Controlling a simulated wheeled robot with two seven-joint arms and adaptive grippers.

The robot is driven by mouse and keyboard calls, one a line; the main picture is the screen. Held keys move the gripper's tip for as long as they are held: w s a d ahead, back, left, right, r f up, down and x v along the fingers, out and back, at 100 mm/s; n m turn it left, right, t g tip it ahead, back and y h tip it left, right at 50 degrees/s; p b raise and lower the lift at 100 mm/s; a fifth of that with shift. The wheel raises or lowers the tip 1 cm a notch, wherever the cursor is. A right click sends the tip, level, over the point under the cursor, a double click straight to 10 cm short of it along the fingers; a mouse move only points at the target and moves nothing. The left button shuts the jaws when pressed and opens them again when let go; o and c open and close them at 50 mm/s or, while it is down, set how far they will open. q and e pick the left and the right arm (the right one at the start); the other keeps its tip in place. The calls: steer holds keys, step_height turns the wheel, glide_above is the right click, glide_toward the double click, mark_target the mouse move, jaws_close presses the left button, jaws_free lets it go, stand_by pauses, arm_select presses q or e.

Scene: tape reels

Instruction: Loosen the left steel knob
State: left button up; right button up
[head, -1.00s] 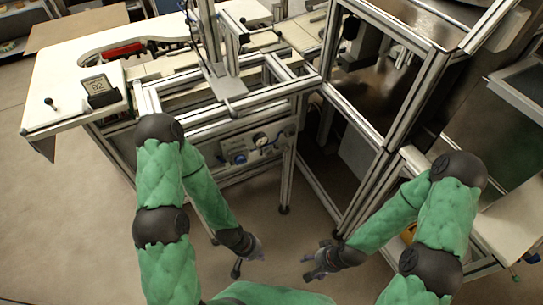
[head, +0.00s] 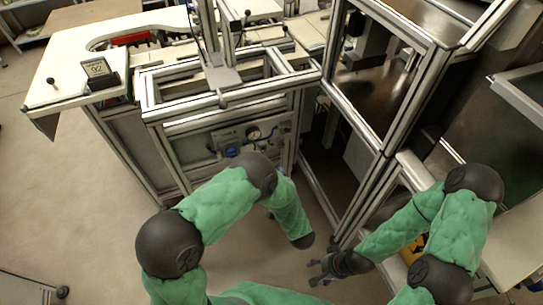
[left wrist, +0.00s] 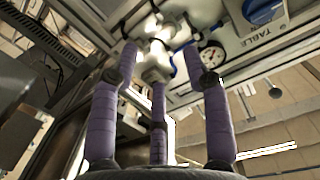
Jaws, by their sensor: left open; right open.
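I cannot surely pick out the left steel knob in either view. The front panel (head: 215,138) of the machine frame carries a round gauge (head: 254,133) and a blue knob (head: 232,152). The left wrist view shows the gauge (left wrist: 211,56), a large blue knob (left wrist: 263,10) and a pale metal fitting (left wrist: 157,66) with hoses. My left gripper (left wrist: 160,60) has its purple fingers spread below this fitting, and I see nothing held. In the head view the left hand is hidden. My right gripper (head: 325,268) is open and empty, low above the floor.
A white worktop (head: 55,70) with a small labelled block (head: 98,74) is at the left. A metal-framed cabinet (head: 385,85) stands to the right of the panel.

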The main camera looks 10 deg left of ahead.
mark_target(265, 151)
arm_select(q)
steer(key=shift+y, duration=0.4)
steer(key=b+x, duration=0.1)
steer(key=x, duration=0.2)
steer(key=b+x, duration=0.1)
steer(key=x, duration=0.1)
steer(key=b+x, duration=0.1)
steer(key=x, duration=0.2)
steer(key=shift+w+a+r, duration=0.25)
steer(key=shift+r, duration=0.15)
steer(key=shift+b+x, duration=0.35)
steer(key=shift+x, duration=0.5)
steer(key=shift+r, duration=0.15)
jaws_close()
